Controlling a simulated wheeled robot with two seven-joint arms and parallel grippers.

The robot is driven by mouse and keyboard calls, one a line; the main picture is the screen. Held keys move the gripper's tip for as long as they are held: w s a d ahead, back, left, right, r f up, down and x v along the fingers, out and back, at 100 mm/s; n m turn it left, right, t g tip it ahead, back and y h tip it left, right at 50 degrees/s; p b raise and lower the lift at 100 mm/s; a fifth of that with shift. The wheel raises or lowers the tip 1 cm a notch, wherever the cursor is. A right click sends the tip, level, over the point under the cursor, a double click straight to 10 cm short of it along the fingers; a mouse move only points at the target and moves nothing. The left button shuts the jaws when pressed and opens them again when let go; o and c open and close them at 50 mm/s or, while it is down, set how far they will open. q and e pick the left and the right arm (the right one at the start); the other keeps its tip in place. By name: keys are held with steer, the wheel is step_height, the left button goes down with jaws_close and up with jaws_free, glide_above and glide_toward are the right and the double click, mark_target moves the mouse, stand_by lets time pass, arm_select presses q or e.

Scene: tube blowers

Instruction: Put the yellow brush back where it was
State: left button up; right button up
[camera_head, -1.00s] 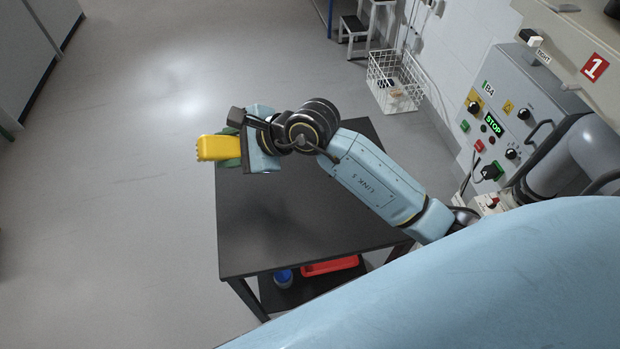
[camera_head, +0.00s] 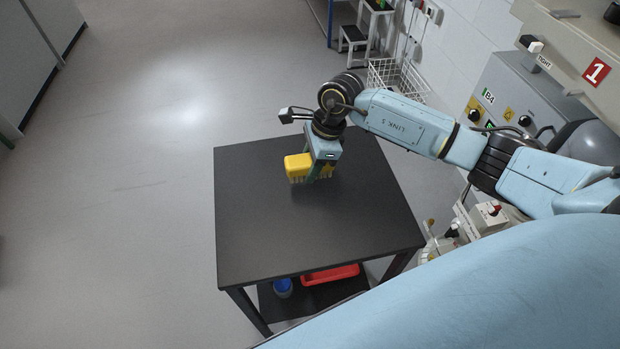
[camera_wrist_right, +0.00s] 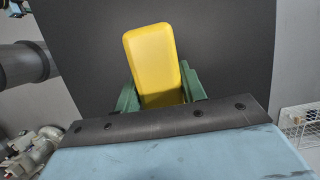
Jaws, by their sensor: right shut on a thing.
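The yellow brush (camera_head: 297,166) is at the far half of the black table (camera_head: 300,225), bristles pointing down. My right gripper (camera_head: 318,172) is shut on it, with the green fingers on either side of its yellow body. In the right wrist view the brush (camera_wrist_right: 153,62) stands between the green fingers (camera_wrist_right: 160,98), over the dark table top. I cannot tell whether the bristles touch the table. My left gripper is not in view.
The rest of the table top is bare. A red tray (camera_head: 331,274) and a blue object (camera_head: 283,286) are on its lower shelf. A wire basket (camera_head: 398,77) stands on the floor behind. The grey machine (camera_head: 510,95) is at the right.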

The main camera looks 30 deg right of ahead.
mark_target(310, 186)
step_height(310, 186, down, 5)
steer(key=shift+f, duration=0.1)
steer(key=o, duration=0.9)
steer(key=v, duration=1.2)
steer(key=shift+a, duration=0.1)
